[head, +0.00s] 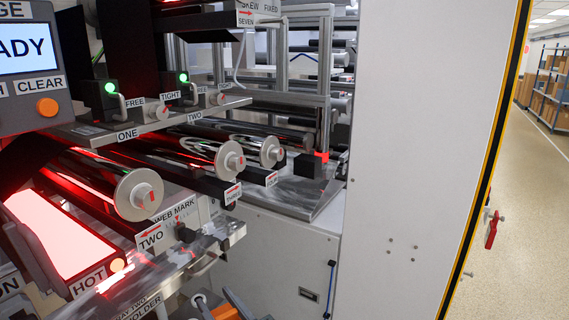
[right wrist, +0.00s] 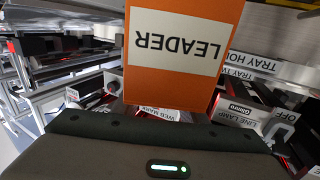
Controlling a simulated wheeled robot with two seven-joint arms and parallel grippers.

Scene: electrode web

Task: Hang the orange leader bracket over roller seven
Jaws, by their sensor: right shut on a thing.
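The orange leader bracket (right wrist: 172,75) fills the upper middle of the right wrist view, its white LEADER label upside down. In the head view only a small orange part of it (head: 225,313) shows at the bottom edge. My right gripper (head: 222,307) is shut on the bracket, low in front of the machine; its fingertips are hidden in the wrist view. A SEVEN sign (head: 246,20) with a red arrow is at the top of the head view, beside a dark bar. I cannot tell clearly which surface is roller seven. My left gripper is not in view.
Shiny rollers (head: 138,194) with grey end caps stick out at left, with signs ONE, TWO and THREE. A bright HOT panel (head: 60,235) is at lower left. A tall white cabinet wall (head: 410,150) stands at right. Open floor (head: 525,190) lies beyond it.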

